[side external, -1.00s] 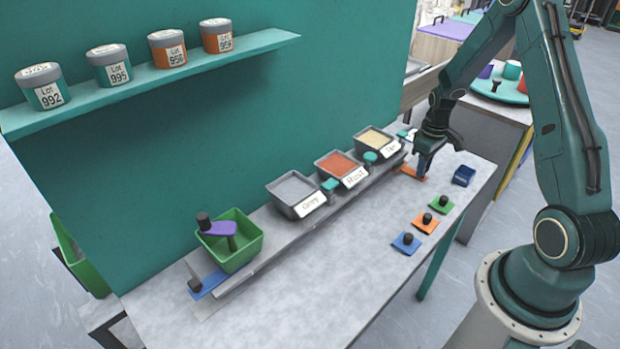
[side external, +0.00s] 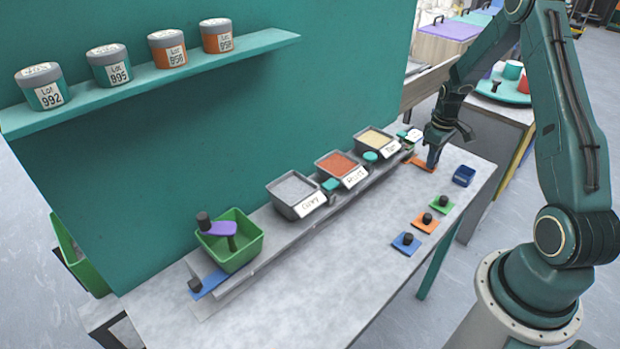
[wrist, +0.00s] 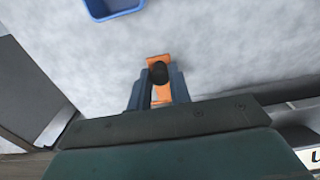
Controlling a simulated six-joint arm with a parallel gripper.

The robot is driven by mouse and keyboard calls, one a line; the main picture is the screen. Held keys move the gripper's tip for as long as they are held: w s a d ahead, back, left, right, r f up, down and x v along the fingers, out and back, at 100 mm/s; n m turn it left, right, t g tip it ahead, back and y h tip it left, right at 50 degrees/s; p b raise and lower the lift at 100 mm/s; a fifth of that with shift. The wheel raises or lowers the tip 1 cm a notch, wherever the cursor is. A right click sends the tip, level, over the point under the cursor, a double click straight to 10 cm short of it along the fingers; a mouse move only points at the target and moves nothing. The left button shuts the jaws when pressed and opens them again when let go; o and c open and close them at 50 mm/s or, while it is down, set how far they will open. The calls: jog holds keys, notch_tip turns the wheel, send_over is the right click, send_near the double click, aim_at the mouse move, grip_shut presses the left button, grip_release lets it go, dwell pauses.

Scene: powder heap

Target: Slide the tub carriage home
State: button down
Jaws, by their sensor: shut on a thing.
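A green tub (side external: 252,250) stands at the left end of a long grey rail (side external: 268,256), with a purple scoop-like piece (side external: 219,229) with a dark knob in it. A blue plate (side external: 208,284) with a dark knob lies beside the tub's base. My gripper (side external: 432,163) is at the rail's far right end, low over the bench. It is shut on the dark knob (wrist: 158,73) of an orange strip (wrist: 158,59), also in the side view (side external: 418,163). The wrist view shows a finger on each side of the knob. How the strip joins the rail is hidden.
Grey, rust and tan powder trays (side external: 296,193) stand in a row along the rail. A blue box (side external: 464,176) and several knobbed coloured plates (side external: 425,222) lie on the bench front. A shelf (side external: 170,78) holds lot jars. The bench's front left is clear.

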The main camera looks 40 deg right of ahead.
jog(key=shift+d, duration=1.4)
jog(key=c, duration=1.4)
grip_release()
jog(key=shift+d, duration=0.1)
jog(key=shift+r, duration=0.1)
notch_tip(320, 180, up, 7)
jog(key=shift+r, duration=0.15)
